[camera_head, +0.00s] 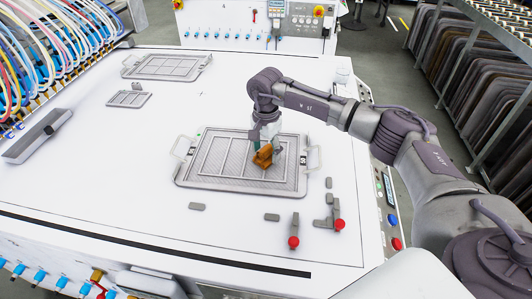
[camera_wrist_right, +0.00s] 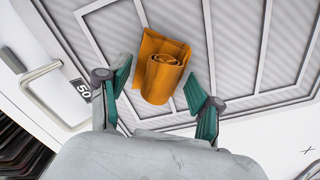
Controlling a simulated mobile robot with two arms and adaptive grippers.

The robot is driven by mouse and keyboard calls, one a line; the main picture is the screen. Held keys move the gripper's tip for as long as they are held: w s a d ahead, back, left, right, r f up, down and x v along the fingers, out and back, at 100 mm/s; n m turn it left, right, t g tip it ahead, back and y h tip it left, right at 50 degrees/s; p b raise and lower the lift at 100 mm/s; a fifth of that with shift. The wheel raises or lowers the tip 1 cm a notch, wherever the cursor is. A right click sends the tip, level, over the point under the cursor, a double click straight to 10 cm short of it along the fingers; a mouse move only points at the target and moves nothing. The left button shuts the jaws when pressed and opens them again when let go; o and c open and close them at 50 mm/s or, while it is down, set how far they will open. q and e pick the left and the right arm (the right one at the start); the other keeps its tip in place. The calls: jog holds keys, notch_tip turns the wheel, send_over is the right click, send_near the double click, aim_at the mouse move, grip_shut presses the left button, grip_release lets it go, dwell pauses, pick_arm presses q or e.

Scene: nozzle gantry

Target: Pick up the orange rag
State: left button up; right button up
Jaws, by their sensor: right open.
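The orange rag (camera_head: 264,157) is rolled up and rests on the grey framed tray (camera_head: 190,183), on its right part in the head view. In the right wrist view the rag (camera_wrist_right: 158,68) lies beyond and between the fingertips. My right gripper (camera_head: 266,146) is right above the rag in the head view and hides part of it. In the right wrist view my right gripper (camera_wrist_right: 156,98) is open and empty, with a green-padded finger to each side. My left gripper is in neither view.
The tray has wire handles (camera_head: 314,158) at its ends. Another framed tray (camera_head: 165,67) and a small grate (camera_head: 129,99) lie farther back on the white table (camera_head: 110,170). Red-knobbed clamps (camera_head: 293,241) stand near the front right. Coloured hoses (camera_head: 60,40) fill the left edge.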

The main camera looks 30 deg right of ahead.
grip_shut()
dwell(0.3)
